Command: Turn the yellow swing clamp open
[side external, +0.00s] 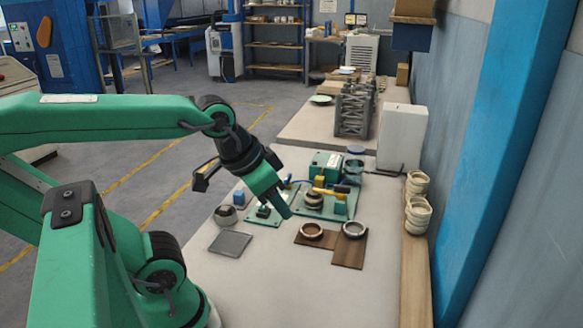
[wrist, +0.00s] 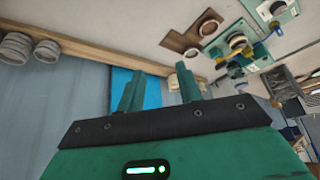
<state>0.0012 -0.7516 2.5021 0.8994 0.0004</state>
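The yellow swing clamp (side external: 328,192) appears as a short yellow bar lying over a dark round part on a green fixture plate (side external: 312,210). In the wrist view the fixture plate (wrist: 213,49) is at the upper right, with small yellow parts beside the dark round part; which is the clamp's arm is hard to tell. My gripper (side external: 284,210) points down and to the right in the side view, in front of the fixture in the picture and apart from the clamp. In the wrist view my gripper (wrist: 158,78) has two green fingers standing apart with nothing between them.
A brown board (side external: 348,250) with two rings lies in front of the fixture. A grey square pad (side external: 230,243) and a small dark cup (side external: 225,215) lie to the left. A white box (side external: 402,137) and stacked pale rings (side external: 418,216) stand right.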

